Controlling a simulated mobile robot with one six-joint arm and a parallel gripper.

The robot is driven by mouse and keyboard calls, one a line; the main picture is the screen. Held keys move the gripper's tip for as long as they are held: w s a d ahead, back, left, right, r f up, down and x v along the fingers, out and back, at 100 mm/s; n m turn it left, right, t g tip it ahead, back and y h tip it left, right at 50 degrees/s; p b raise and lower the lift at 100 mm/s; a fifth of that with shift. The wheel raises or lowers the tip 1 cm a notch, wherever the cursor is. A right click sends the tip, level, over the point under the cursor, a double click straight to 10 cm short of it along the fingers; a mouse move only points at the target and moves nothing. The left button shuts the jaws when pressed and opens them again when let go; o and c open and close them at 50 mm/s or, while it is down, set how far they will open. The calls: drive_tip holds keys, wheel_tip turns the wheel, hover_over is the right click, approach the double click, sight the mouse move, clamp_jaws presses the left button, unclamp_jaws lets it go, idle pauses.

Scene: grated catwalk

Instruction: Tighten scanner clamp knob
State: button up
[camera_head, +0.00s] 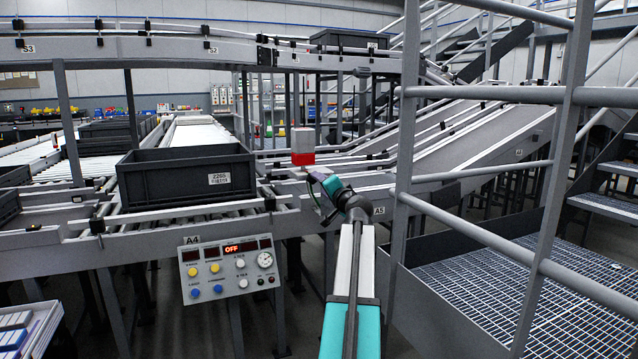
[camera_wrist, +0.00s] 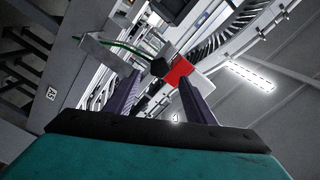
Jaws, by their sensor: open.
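A scanner with a white top and red lower part (camera_head: 302,150) stands at the conveyor edge, in the middle of the head view. In the wrist view its red part (camera_wrist: 178,73) lies ahead, close to the right fingertip. A dark knob-like piece (camera_wrist: 159,67) shows beside the red part, between and beyond the fingertips. My gripper (camera_wrist: 158,80) is open, its two dark fingers on either side of that piece; contact cannot be told. In the head view my gripper (camera_head: 316,182) is just below the scanner, and its fingers and the knob are hard to make out.
A grey bracket (camera_wrist: 97,51) with a green cable is at upper left in the wrist view. A dark tote (camera_head: 185,180) sits on the rollers left of the scanner. A control panel (camera_head: 228,268) hangs below. A grey railing (camera_head: 400,170) stands close on the right.

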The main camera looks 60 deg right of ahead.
drive_tip(key=p+v, duration=0.1)
drive_tip(key=v, duration=0.6)
drive_tip(key=shift+s+a, duration=0.2)
drive_tip(key=shift+a, duration=0.05)
idle(0.5)
